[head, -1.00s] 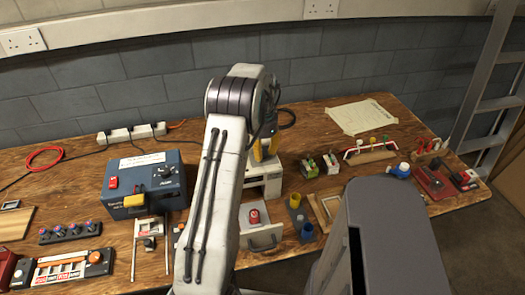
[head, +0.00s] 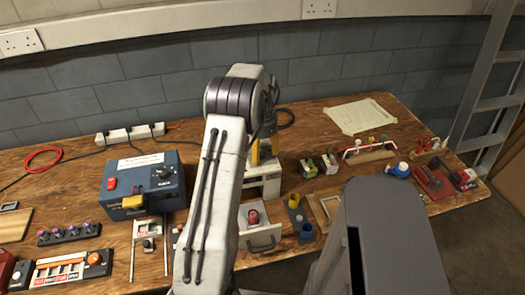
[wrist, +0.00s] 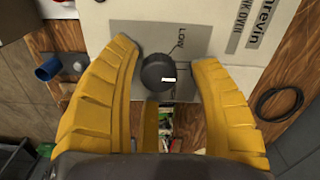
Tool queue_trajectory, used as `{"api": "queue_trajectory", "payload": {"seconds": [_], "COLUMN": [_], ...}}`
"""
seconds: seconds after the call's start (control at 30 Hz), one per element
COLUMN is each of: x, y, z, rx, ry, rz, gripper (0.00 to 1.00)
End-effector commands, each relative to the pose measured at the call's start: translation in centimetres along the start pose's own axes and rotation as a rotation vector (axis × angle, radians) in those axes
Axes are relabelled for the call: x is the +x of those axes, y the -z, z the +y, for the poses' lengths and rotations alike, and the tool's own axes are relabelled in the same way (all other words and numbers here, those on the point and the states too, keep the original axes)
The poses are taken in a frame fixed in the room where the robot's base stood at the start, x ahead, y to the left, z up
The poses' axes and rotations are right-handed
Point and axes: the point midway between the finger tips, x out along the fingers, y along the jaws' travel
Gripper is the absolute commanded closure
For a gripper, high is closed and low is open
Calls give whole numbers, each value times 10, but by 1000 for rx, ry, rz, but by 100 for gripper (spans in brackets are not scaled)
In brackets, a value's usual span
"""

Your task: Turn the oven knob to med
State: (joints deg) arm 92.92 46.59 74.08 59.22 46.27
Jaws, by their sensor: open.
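The oven's round dark knob (wrist: 158,72) sits on a pale front panel (wrist: 118,14) in the wrist view. A printed line runs from the knob to the word LOW; no med label can be read. My gripper (wrist: 165,55) is open, with one yellow finger on each side of the knob and gaps between. In the head view the white oven (head: 271,185) stands mid-table, partly hidden behind my arm. My gripper (head: 264,152) is at its top, and the knob is hidden there.
A blue control box (head: 145,183) stands left of my arm. An open drawer with a red item (head: 253,217) juts out below the oven. Blue and yellow cups (head: 306,232) and small racks stand to the right. A black cable loop (wrist: 278,103) lies beside the oven.

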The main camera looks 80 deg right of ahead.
Motion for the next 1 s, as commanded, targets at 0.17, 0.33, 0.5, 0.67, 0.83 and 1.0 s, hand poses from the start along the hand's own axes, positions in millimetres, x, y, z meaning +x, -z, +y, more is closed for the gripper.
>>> {"api": "queue_trajectory", "payload": {"seconds": [0.17, 0.33, 0.5, 0.67, 0.83, 1.0], "x": [-5, -24, -54, -80, -102, -115], "y": [0, 0, 1, 1, 1, 1], "z": [0, -1, -1, -1, 0, 0], "rx": [-1, 0, 0, 0, 0, 1], "ry": [0, 2, 2, 3, 1, 1], "rz": [0, 2, 2, 3, 1, 1], "gripper": [43, 43, 43, 43, 43, 43]}}
